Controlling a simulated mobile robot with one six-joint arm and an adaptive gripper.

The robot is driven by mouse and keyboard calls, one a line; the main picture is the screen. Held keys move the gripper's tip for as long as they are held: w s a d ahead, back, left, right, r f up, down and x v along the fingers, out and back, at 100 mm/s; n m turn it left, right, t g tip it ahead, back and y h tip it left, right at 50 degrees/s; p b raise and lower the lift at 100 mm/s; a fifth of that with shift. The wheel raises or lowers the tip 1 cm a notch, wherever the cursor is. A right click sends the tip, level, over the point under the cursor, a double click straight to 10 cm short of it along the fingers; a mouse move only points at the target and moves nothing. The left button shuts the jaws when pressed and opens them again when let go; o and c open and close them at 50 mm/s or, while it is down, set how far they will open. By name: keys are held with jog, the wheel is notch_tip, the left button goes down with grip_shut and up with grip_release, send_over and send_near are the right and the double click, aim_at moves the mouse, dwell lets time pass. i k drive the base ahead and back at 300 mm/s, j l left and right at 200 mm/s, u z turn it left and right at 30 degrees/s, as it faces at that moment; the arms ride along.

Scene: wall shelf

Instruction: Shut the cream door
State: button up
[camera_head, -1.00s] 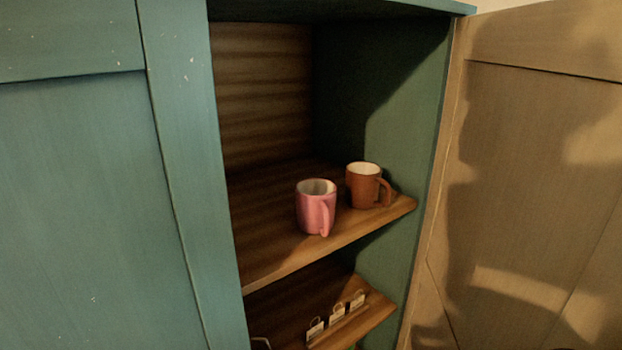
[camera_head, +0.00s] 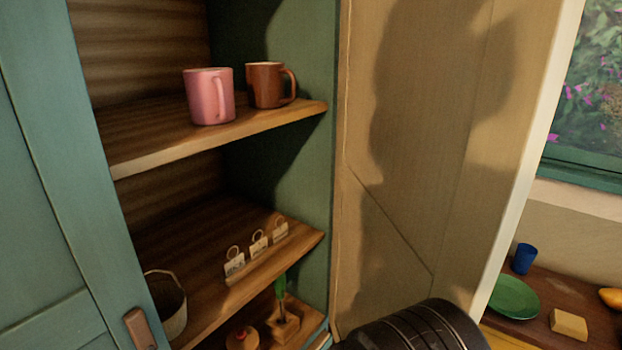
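The cream door (camera_head: 440,130) stands wide open to the right of the cabinet, hinged along the cabinet's right side. Its inner face is toward me and carries a large shadow. Its pale free edge (camera_head: 525,190) shows at the right. A dark rounded part of my arm is at the bottom, in front of the door's lower part. My gripper's fingers are not in view.
A pink mug (camera_head: 209,98) and a brown mug (camera_head: 265,86) stand on the upper shelf (camera_head: 225,137). Labelled tags (camera_head: 258,246) and a basket (camera_head: 168,305) are below. The left teal door (camera_head: 35,220) is shut. A counter at right holds a green plate (camera_head: 515,297), blue cup (camera_head: 523,258) and sponge (camera_head: 568,325).

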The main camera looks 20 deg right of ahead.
aim_at(446, 109)
jog(key=k+l+u, duration=0.1)
jog(key=u, duration=0.4)
jog(key=k+u, duration=0.15)
jog(key=u, duration=0.3)
jog(key=k+u, duration=0.15)
jog(key=u, duration=0.35)
jog(key=k+u, duration=0.15)
jog(key=u, duration=0.35)
jog(key=k+l+u, duration=0.1)
jog(key=k+l, duration=0.15)
jog(key=l+z, duration=0.1)
jog(key=z, duration=0.3)
jog(key=k+l+z, duration=0.1)
jog(key=z, duration=0.25)
jog(key=l+z, duration=0.15)
jog(key=z, duration=0.25)
jog(key=l+z, duration=0.15)
jog(key=z, duration=0.25)
jog(key=k, duration=0.05)
